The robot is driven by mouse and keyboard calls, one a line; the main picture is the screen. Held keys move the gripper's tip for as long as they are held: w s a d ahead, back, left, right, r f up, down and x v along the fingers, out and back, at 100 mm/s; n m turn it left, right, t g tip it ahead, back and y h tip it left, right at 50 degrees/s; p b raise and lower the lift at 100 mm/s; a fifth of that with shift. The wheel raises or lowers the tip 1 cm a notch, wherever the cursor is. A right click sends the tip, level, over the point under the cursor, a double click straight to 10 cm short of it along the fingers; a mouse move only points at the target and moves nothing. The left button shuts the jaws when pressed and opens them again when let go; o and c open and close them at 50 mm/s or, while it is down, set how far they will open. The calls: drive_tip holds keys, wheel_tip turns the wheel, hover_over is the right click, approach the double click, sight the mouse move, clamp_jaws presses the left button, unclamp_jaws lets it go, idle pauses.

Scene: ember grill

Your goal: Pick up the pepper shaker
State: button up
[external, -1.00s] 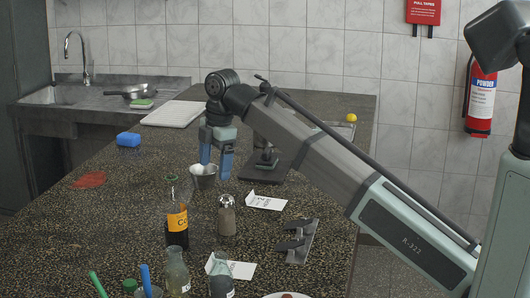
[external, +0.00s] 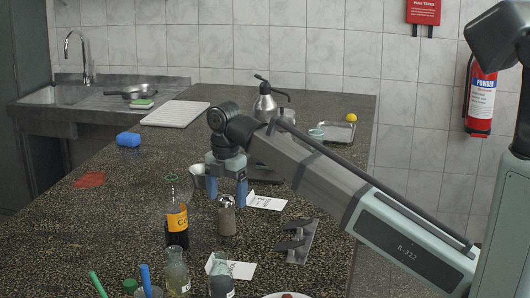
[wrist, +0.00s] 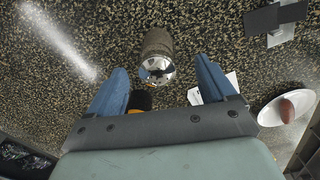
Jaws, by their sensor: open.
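The pepper shaker (external: 226,217) stands upright on the dark speckled counter, with a shiny metal top and a brownish body. In the wrist view the shaker (wrist: 157,55) lies between and beyond my two blue fingers. My gripper (external: 226,200) is open, pointing down, with its fingers to either side of the shaker's top in the external view. In the wrist view my gripper (wrist: 160,85) is empty. I cannot tell whether a finger touches the shaker.
Small glass bottles (external: 177,272) stand in front. A white card (external: 265,201) and a dark metal bracket (external: 297,242) lie to the right. A metal cup (external: 197,174) is just behind.

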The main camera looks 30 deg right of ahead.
sight(226, 212)
drive_tip(key=shift+w+f, duration=0.15)
drive_tip(key=shift+f, duration=2.85)
drive_tip(key=shift+c, duration=0.3)
drive_tip(key=shift+a, duration=0.1)
drive_tip(key=c, duration=1.3)
drive_tip(key=shift+o, duration=0.2)
